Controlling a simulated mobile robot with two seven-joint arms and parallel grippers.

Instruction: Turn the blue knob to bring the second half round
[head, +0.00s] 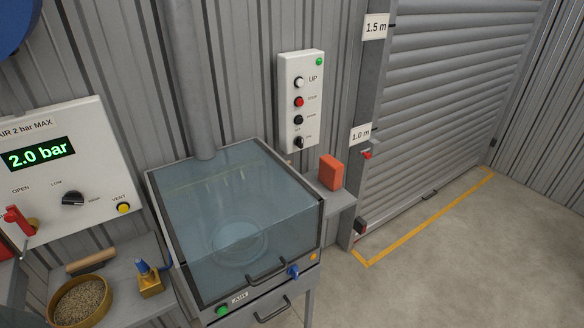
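The blue knob (293,271) sits on the front panel of a cabinet with a clear tinted cover (185,235), right of the cover's handle. A small orange button or lamp (313,257) is to its right. A green button (222,310) is at the panel's left end, beside a small label. Through the closed cover I see a pale round form (239,241), its details blurred by the tint. I cannot tell any second half apart inside. Neither of my grippers shows in the head view.
Left is a panel reading 2.0 bar (38,154). A shelf holds a bowl of grains (80,302) and a brass block with a blue top (149,281). An orange-red block (331,172) stands on a right shelf. The floor (440,270) at right is clear.

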